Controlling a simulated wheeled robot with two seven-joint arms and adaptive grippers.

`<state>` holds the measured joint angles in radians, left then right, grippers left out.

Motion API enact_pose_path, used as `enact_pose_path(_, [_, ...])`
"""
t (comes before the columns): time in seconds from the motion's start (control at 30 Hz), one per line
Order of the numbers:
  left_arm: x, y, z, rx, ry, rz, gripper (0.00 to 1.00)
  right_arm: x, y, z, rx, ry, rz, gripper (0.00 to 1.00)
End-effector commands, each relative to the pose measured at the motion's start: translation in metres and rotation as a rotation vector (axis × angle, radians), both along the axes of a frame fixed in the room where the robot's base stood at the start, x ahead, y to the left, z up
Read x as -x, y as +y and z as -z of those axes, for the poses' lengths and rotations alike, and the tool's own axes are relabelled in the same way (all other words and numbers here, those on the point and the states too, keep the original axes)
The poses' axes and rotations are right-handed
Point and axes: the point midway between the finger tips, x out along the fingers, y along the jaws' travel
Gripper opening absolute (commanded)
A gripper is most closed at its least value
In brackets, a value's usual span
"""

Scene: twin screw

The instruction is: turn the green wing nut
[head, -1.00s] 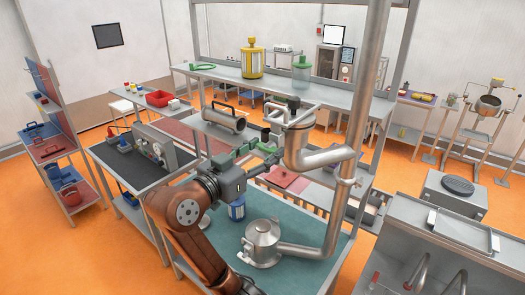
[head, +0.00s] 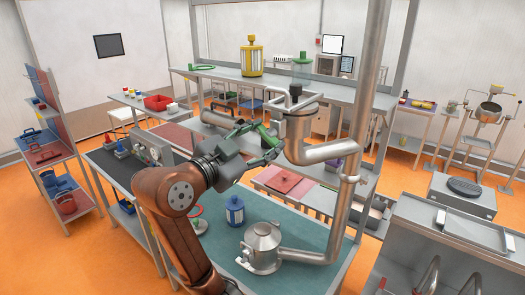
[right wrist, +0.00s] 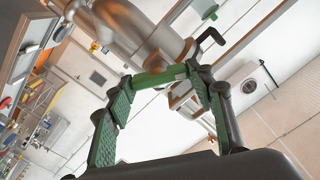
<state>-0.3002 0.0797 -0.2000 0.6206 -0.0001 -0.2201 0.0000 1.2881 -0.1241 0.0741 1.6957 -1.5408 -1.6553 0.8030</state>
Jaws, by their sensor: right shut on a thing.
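The green wing nut (right wrist: 160,77) shows in the right wrist view as a green bar spanning the gap between my fingertips, beside the metal pipe (right wrist: 125,25). My right gripper (right wrist: 162,92) is shut on it, with one green-padded finger at each end. In the head view my right gripper (head: 266,145) is at the left side of the thick steel pipe elbow (head: 315,150). There the fingers partly hide the nut, and their green pads are hard to tell from it. My left gripper is not in view.
The vertical steel pipe (head: 362,120) stands right of my gripper. Below are a lidded metal pot (head: 262,245) and a blue lantern-like canister (head: 235,211) on the teal table (head: 310,272). A shelf behind holds a yellow canister (head: 251,58).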

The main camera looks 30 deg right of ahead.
Motion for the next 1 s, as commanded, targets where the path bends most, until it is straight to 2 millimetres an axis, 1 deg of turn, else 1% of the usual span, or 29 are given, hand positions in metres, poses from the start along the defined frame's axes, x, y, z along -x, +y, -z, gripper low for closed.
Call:
enact_pose_path(0.03, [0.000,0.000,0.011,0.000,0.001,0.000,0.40,0.001,0.000,0.004,-0.018,-0.043,0.000,0.25])
enact_pose_path(0.3, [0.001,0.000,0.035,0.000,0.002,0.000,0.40,0.001,0.000,0.005,-0.118,-0.278,-0.001,0.25])
enact_pose_path(0.6, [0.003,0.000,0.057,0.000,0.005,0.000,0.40,0.001,0.000,0.005,-0.226,-0.542,0.000,0.25])
enact_pose_path(1.0, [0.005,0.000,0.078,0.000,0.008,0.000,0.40,0.001,-0.001,0.005,-0.371,-0.892,0.000,0.25])
